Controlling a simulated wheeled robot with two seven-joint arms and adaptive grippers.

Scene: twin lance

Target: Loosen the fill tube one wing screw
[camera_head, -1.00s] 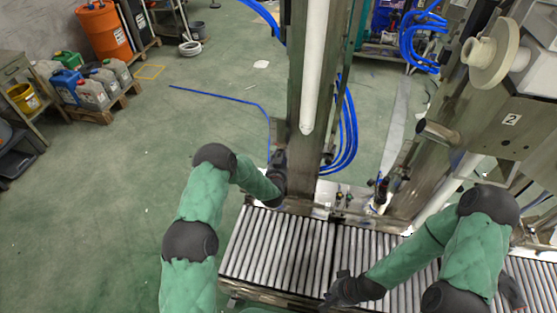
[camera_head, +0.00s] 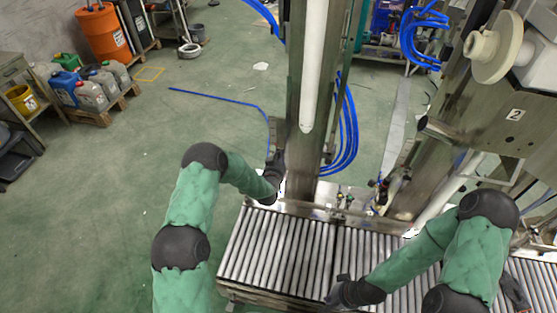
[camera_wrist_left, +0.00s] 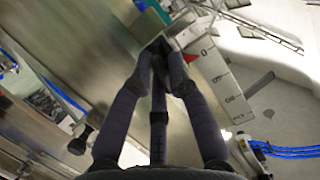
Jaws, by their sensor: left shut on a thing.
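My left gripper (camera_head: 277,162) is at the left side of the steel column that carries a white fill tube (camera_head: 313,65). In the left wrist view its dark fingers (camera_wrist_left: 161,52) come together at a small metal block by a numbered scale (camera_wrist_left: 218,82). They are shut on a small part there, apparently the wing screw, which the fingertips hide. My right gripper (camera_head: 337,294) hangs low over the roller conveyor (camera_head: 275,245), apart from the column; its finger opening is too small to tell.
A second steel post with a plate marked 2 (camera_head: 515,115) stands at the right. A dark knob (camera_wrist_left: 80,138) shows at the lower left in the left wrist view. Blue hoses (camera_head: 347,140) run behind the column. The floor left of the conveyor is mostly clear.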

